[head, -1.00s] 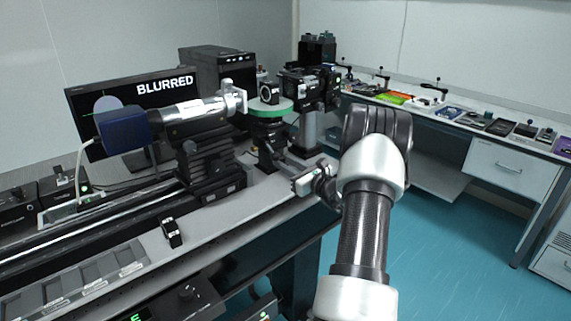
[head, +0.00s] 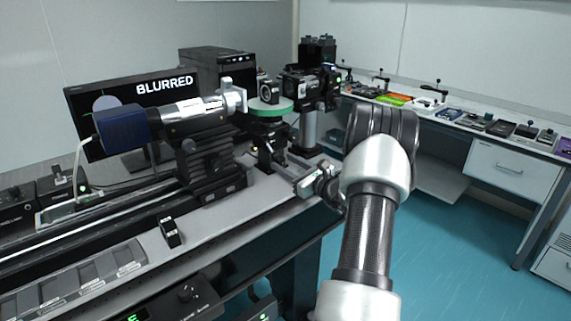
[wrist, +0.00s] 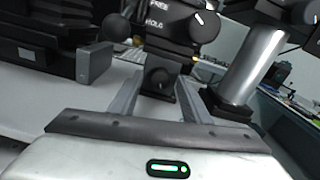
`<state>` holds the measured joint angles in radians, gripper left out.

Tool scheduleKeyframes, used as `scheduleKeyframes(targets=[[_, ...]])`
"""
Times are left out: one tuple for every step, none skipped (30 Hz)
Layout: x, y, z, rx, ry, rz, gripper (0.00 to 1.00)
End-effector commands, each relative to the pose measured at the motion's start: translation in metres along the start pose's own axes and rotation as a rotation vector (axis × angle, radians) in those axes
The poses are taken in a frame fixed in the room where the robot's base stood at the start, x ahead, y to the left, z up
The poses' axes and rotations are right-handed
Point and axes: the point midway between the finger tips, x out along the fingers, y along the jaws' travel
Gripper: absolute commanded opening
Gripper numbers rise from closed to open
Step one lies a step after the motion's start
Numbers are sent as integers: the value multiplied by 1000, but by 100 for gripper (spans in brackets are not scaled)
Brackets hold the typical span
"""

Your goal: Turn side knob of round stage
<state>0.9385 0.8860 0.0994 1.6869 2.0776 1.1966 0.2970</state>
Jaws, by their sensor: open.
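The round stage has a green-rimmed disc (head: 268,108) on a black body and stands on the left table in the head view. In the wrist view its dark lower body shows at the top, with a black knob with a white pointer line (wrist: 203,22) beside the labels "FREE" and "HOLD". A black ball-shaped knob (wrist: 117,27) shows on the left. Contact cannot be told. In the head view my gripper (head: 284,163) is low beside the stage.
A blue camera with a silver tube (head: 160,120) stands left of the stage. A silver post (wrist: 252,65) stands close to the right of my fingers. A black block (head: 170,232) lies on the table. The monitor (head: 165,85) reads "BLURRED".

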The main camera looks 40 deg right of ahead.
Motion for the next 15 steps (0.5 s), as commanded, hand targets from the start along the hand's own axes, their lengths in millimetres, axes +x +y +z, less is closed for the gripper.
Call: scheduleKeyframes(targets=[[-8,-2,0,0,1,-3,43],[-12,-2,0,1,1,-4,43],[-20,-2,0,2,2,-4,43],[-26,-2,1,1,1,-5,43],[-33,-2,1,1,1,-5,43],[-42,-2,1,0,2,-5,43],[-50,-2,1,1,2,-5,43],[-58,-2,1,2,2,-6,43],[-68,-2,1,1,2,-5,43],[-76,-2,1,0,2,-6,43],[-83,-2,1,1,2,-6,43],[-93,-2,1,0,1,-5,43],[-100,-2,0,0,2,-5,43],[-107,-2,1,0,2,-6,43],[-116,-1,1,1,1,-5,43]])
